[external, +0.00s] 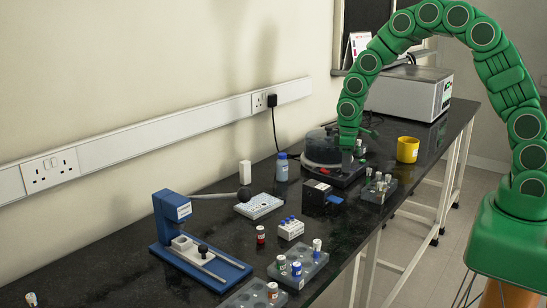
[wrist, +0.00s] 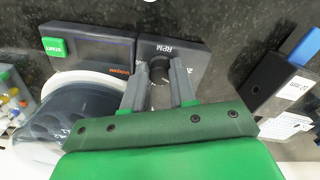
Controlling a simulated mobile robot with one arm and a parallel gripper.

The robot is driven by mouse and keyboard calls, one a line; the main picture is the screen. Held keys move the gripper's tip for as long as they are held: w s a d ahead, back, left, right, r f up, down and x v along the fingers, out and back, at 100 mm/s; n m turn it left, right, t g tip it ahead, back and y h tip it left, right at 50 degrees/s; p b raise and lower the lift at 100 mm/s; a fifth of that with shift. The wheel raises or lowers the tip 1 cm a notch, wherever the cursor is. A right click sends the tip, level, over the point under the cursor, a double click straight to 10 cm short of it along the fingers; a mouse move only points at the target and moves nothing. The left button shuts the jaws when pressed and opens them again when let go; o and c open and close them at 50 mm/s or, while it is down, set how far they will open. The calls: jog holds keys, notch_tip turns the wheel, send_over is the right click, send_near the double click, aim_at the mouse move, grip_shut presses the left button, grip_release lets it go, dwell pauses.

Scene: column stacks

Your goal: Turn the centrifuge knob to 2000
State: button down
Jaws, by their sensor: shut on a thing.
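The centrifuge (external: 322,150) stands on the black bench, with its round clear-lidded bowl beside a dark control panel. In the wrist view its rounded lid (wrist: 75,122) is at the left. The black knob (wrist: 159,67) sits on a dark block labelled RPM, with a number partly visible beside it. My gripper (wrist: 160,80) has its two grey fingers on either side of the knob and is shut on it. The knob's pointer and most of the dial numbers are hidden or too small to read. In the external view my gripper (external: 349,146) hides the knob.
A green START button (wrist: 54,47) is on the panel left of the knob. A yellow cup (external: 407,149) and a tube rack (external: 377,190) stand near the centrifuge. A dark box (external: 320,194) is in front of it, with a blue-capped bottle (external: 282,169) to the left.

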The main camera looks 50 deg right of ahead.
jog(key=shift+w+n, duration=0.1)
jog(key=shift+n, duration=2)
jog(key=c, duration=0.9)
grip_release()
notch_tip(320, 180, up, 7)
jog(key=shift+r, duration=0.4)
